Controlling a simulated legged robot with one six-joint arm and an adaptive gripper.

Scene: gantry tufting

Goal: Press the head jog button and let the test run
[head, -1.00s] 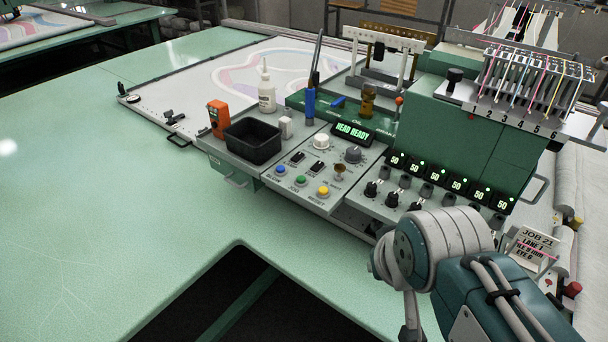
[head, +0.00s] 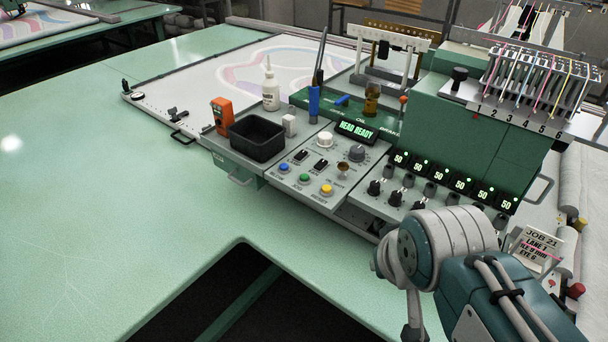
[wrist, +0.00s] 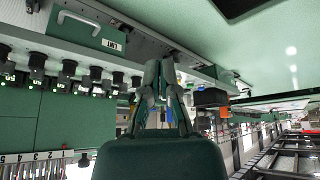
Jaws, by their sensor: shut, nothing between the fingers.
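The control console has a green jog button (head: 305,178), between a blue button (head: 284,168) and a yellow reset button (head: 326,190). The green display (head: 357,131) above reads HEAD READY. My gripper (wrist: 162,68) shows in the wrist view with its fingers together and nothing between them. In that view the console appears upside down beyond the fingers, which hide part of its panel. I cannot make out the jog button there.
A black bin (head: 257,139), an orange device (head: 222,115) and a white bottle (head: 270,89) stand left of the buttons. Several black knobs (head: 374,188) and lit displays reading 50 lie to the right. A job card (head: 536,245) stands at right. The green table (head: 110,200) is clear at left.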

